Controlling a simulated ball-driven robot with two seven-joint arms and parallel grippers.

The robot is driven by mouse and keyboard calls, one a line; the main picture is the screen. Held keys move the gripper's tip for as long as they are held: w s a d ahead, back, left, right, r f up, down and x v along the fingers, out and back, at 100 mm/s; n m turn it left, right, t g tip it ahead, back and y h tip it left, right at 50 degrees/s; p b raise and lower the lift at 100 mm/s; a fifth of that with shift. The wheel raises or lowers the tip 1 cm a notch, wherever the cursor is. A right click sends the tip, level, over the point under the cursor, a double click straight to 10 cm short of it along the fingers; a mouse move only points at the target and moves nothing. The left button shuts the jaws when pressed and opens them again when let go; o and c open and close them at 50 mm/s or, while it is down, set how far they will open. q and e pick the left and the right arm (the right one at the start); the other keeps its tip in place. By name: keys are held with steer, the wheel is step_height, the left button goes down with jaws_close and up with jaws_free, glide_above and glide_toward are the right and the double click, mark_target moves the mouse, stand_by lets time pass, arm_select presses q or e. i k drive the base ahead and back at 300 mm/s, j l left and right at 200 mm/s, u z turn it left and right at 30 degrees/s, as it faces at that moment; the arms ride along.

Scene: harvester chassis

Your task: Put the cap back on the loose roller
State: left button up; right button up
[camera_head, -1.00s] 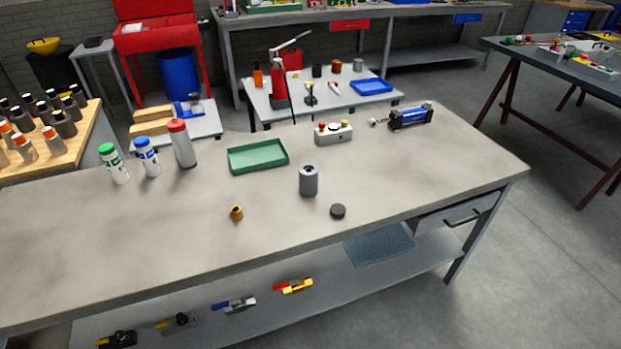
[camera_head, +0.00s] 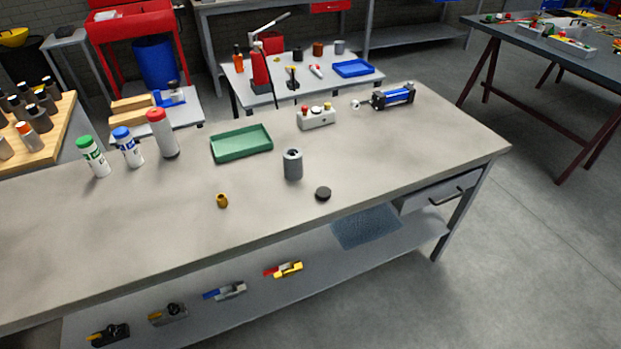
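A grey cylindrical roller (camera_head: 292,165) stands upright on the workbench, near the middle of the view. A dark round cap (camera_head: 322,193) lies flat on the bench in front of the roller and to its right, apart from it. A small brass-coloured bushing (camera_head: 222,200) stands to the left, nearer the bench's front edge. Neither of my grippers shows in the view.
A green tray (camera_head: 241,144) lies behind the roller to the left. White bottles (camera_head: 129,147) stand farther left. A control box (camera_head: 316,117) and a blue cylinder (camera_head: 393,96) are at the back right. The bench (camera_head: 420,130) is clear around the cap.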

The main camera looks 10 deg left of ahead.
mark_target(293, 166)
steer(key=i+l+u, duration=0.15)
steer(key=u, duration=0.2)
steer(key=i+l+u, duration=0.15)
steer(key=u, duration=0.2)
steer(key=i+l+u, duration=0.1)
steer(key=u, duration=0.25)
steer(key=i+l, duration=0.15)
steer(key=l, duration=0.25)
steer(key=i+l+u, duration=0.1)
steer(key=l, duration=0.3)
steer(key=i+l, duration=0.15)
steer(key=l, duration=0.3)
steer(key=i+l+u, duration=0.1)
steer(key=l, duration=0.3)
